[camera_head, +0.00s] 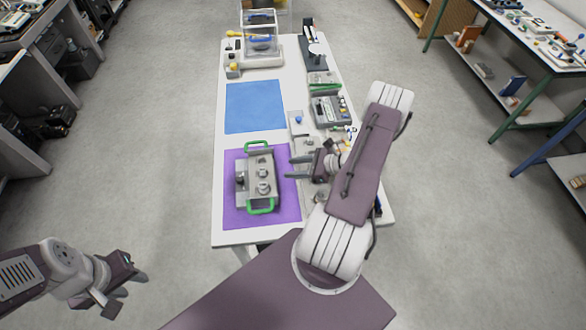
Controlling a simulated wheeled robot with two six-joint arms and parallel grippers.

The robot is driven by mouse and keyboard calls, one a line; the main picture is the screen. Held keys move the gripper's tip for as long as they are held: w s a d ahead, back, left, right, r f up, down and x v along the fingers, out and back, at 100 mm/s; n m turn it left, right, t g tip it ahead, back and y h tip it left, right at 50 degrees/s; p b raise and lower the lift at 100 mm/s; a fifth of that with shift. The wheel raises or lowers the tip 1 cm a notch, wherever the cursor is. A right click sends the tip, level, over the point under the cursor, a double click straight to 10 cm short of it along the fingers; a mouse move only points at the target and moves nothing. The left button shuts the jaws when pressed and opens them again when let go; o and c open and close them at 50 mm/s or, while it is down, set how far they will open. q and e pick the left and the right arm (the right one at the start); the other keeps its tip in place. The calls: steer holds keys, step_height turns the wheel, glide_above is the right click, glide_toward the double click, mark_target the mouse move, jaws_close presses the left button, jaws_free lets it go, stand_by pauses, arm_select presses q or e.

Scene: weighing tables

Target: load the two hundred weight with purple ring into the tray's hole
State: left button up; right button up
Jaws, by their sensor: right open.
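The tray (252,200) is grey with green handles at its far and near ends. It stands on the purple mat (287,208). Several metal weights, among them one in the middle (263,173), show on its top. I cannot make out a purple ring on any weight, so I cannot tell which is the two hundred weight. My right gripper (291,167) is open just right of the tray, its fingers pointing left; nothing shows between them. My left gripper (125,292) is at the lower left, off the table, its fingers apart and empty.
A blue mat (254,106) lies clear beyond the purple one. A grey case (328,111) with small items stands on the table's right side. A clear-walled balance (260,35) stands at the far end. My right arm hides part of the table's right edge.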

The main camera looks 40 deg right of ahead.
steer(key=s+a+r+n+g+h, duration=0.4)
steer(key=a+r+n, duration=0.4)
steer(key=n, duration=0.6)
steer(key=s+a+r+n+g+h, duration=0.3)
steer(key=s+a+r+n+g, duration=0.3)
steer(key=a+n, duration=0.65)
steer(key=d+f+b, duration=0.1)
steer(key=w+d+f+n+b, duration=0.1)
steer(key=f+b, duration=0.1)
steer(key=f+n+t+b, duration=0.1)
steer(key=shift+w+d+f+b, duration=0.2)
steer(key=shift+w+d+b, duration=0.2)
